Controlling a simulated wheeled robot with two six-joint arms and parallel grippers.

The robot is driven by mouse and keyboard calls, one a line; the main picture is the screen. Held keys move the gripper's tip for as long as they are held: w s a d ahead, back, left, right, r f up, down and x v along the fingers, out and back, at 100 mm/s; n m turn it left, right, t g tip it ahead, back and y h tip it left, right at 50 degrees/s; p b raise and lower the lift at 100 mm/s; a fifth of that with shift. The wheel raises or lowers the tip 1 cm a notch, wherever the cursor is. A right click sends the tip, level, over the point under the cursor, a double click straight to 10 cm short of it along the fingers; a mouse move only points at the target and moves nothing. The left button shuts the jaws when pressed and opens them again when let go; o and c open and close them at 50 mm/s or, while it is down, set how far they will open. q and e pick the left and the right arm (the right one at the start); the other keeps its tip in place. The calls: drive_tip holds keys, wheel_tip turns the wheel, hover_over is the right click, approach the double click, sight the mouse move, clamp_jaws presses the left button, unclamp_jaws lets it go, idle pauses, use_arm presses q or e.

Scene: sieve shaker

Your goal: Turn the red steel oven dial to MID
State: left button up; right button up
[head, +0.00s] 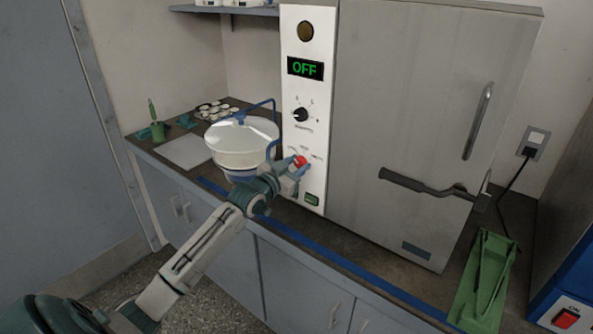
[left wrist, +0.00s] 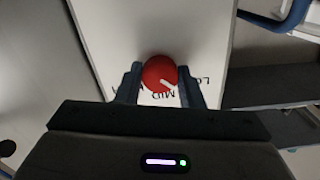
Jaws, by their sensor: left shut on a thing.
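The red dial (head: 300,161) sits low on the white control panel (head: 312,180) of the steel oven (head: 425,110). My left gripper (head: 296,167) is at the dial from the front. In the left wrist view the red dial (left wrist: 159,73) lies between the two fingers, which are closed on its sides. Its white pointer mark slants down and right, near the upside-down MID label (left wrist: 162,95) and towards the LO... label (left wrist: 199,81). Another label is partly hidden behind the left finger. The green display (head: 305,68) reads OFF.
A black knob (head: 301,115) is above the red dial. A lidded white pot (head: 242,145) with a blue tube stands close left of the panel. A dark door lever (head: 430,187) crosses the oven front. A green tray (head: 484,290) is at right.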

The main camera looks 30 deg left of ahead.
use_arm(q)
drive_tip(key=shift+f+m+b, duration=0.2)
drive_tip(key=shift+m+b, duration=0.45)
drive_tip(key=shift+m, duration=0.05)
drive_tip(key=m+b, duration=0.3)
drive_tip(key=m, duration=0.3)
drive_tip(key=shift+b, duration=0.4)
drive_tip(key=shift+r+m+b, duration=0.15)
drive_tip(key=shift+m+b, duration=0.2)
drive_tip(key=shift+m, duration=0.75)
use_arm(e)
drive_tip(key=w+a+r, duration=0.1)
drive_tip(key=w+r, duration=0.4)
drive_tip(key=w, duration=0.7)
drive_tip(key=shift+w+a+r, duration=0.15)
drive_tip(key=shift+w+r, duration=0.2)
drive_tip(key=shift+r, duration=0.05)
use_arm(q)
drive_tip(key=o, duration=1)
